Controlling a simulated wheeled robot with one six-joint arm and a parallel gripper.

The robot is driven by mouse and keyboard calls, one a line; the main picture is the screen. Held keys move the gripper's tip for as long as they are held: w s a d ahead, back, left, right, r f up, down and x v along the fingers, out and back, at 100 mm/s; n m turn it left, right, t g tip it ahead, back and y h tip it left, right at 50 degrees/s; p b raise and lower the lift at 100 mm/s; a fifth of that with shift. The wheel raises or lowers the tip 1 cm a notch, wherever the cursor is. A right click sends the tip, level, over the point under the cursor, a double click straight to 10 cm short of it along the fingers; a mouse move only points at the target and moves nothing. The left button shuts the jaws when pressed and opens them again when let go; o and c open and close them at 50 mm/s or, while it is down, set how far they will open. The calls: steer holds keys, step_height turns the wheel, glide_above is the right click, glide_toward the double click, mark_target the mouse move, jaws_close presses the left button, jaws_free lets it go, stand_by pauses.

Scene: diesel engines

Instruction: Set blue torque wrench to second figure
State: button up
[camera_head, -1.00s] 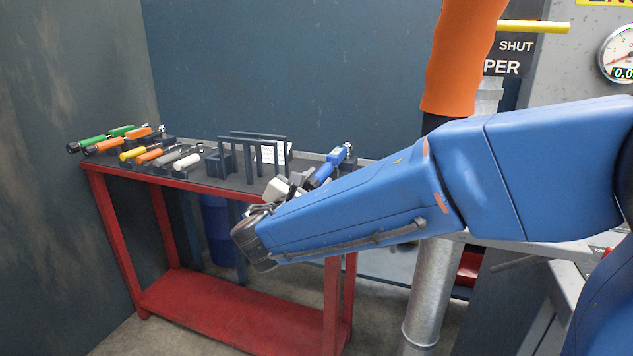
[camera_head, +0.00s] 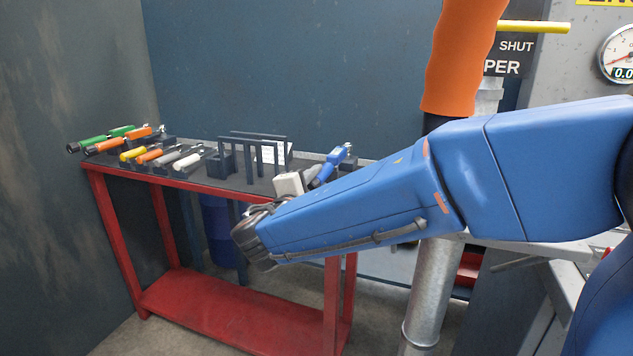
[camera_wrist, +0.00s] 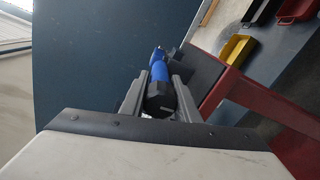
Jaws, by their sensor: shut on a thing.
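The blue torque wrench (camera_head: 335,160) is at the right end of the red bench, its upper part showing past my blue arm. It also shows in the wrist view (camera_wrist: 158,68), blue with a dark end towards me. My gripper (camera_wrist: 158,97) has its two grey fingers on either side of the wrench's dark end and is shut on it. In the head view my gripper (camera_head: 313,176) is partly hidden by my arm. The figures on the wrench's scale cannot be read in either view.
The red bench (camera_head: 230,190) holds several green, orange, yellow and white-handled tools at its left. A dark rack (camera_head: 258,150) stands in the middle. A yellow tray (camera_wrist: 236,50) shows in the wrist view. A grey pipe (camera_head: 428,295) stands right of the bench.

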steer(key=shift+m, duration=0.5)
steer(key=o, duration=1)
steer(key=shift+o, duration=0.2)
steer(key=shift+s, duration=0.1)
steer(key=v, duration=1.7)
steer(key=shift+s+a, duration=0.1)
